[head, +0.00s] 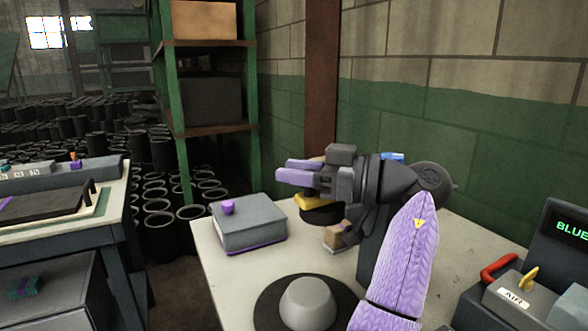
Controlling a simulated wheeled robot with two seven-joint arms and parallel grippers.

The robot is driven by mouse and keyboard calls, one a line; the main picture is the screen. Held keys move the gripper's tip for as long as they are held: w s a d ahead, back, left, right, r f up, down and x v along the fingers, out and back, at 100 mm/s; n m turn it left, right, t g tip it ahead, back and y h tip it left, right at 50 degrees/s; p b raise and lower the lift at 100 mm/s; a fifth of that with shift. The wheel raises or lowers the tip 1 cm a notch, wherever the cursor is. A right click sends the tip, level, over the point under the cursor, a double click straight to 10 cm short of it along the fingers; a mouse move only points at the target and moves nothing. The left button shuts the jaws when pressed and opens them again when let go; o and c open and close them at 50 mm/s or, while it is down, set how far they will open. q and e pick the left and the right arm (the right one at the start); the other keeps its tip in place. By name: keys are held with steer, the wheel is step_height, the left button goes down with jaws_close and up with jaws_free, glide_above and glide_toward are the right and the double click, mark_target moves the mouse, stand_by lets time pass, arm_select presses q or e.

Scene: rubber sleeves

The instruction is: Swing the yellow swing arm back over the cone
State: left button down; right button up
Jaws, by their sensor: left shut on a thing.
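My left gripper (297,172), with pale purple fingers, reaches in on my purple-sleeved arm and points left above the far part of the white table. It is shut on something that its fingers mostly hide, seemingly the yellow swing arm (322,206). Some yellow shows just below and behind the fingers, over a dark round part. The grey blunt cone (308,303) stands on a dark round base nearer the front, apart from the yellow part. My right gripper is not in view.
A grey box (248,228) with a purple knob stands on the table left of the gripper. A small brown block (340,235) is below my wrist. A console with a red handle (500,267) and a display is at right. A green shelf stands behind.

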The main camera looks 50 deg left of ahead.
arm_select(q)
steer(key=shift+d+f, duration=0.1)
steer(key=shift+d, duration=0.1)
stand_by(0.4)
steer(key=shift+c, duration=1.5)
jaws_free()
steer(key=shift+d, duration=0.1)
steer(key=shift+d, duration=0.1)
steer(key=v, duration=0.9)
steer(key=shift+w+d, duration=0.2)
steer(key=shift+w, duration=0.15)
